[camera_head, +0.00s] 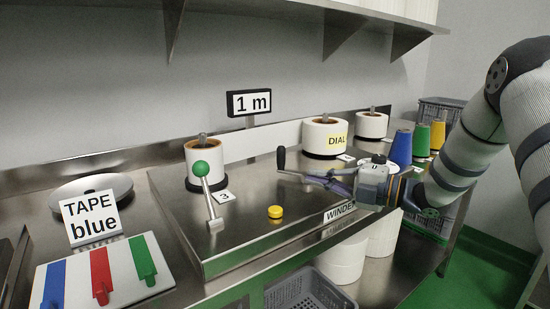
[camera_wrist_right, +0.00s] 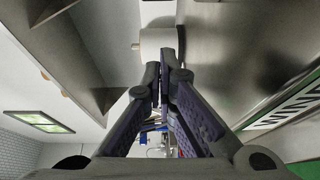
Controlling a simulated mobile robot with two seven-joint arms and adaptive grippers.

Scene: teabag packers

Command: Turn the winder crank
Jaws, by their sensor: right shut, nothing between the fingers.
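The winder crank has an upright black handle (camera_head: 281,158) on a thin metal arm (camera_head: 289,173) above the steel winder housing (camera_head: 245,240). The "WINDER" label (camera_head: 340,211) is on its front edge. My right gripper (camera_head: 330,180) comes in from the right, its fingers together, empty and pointing left. Its tips are close to the crank arm, right of the black handle; I cannot tell whether they touch. The far end of the crank arm is hidden by the gripper. In the right wrist view, the closed fingers (camera_wrist_right: 163,70) point towards a white roll (camera_wrist_right: 158,44). My left gripper is out of view.
A green-knobbed lever (camera_head: 201,170) and a yellow button (camera_head: 275,212) are left of the crank. A "TAPE blue" sign (camera_head: 90,217) stands at left.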

